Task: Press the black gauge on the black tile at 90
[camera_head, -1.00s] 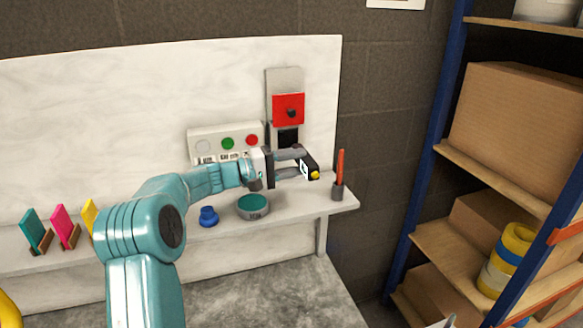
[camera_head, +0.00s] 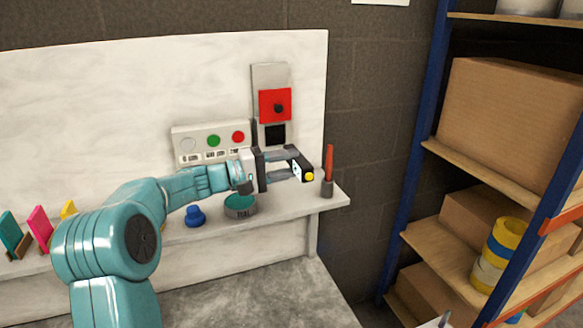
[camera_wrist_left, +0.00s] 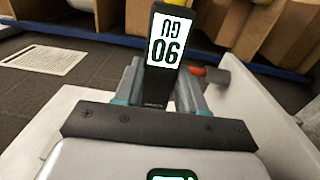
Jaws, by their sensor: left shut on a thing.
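The black gauge (camera_head: 304,169) is a slim black block with a yellow end. In the left wrist view the gauge (camera_wrist_left: 164,50) shows a white label reading "90". My left gripper (camera_head: 290,164) is shut on it and holds it above the shelf. The black tile (camera_head: 275,134) sits low on the grey upright plate (camera_head: 270,74) on the marble backboard, below a red tile (camera_head: 266,98) with a dark knob. The gauge is below and right of the black tile in the picture, apart from it.
A white panel (camera_head: 185,140) with green and red buttons is left of the plate.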

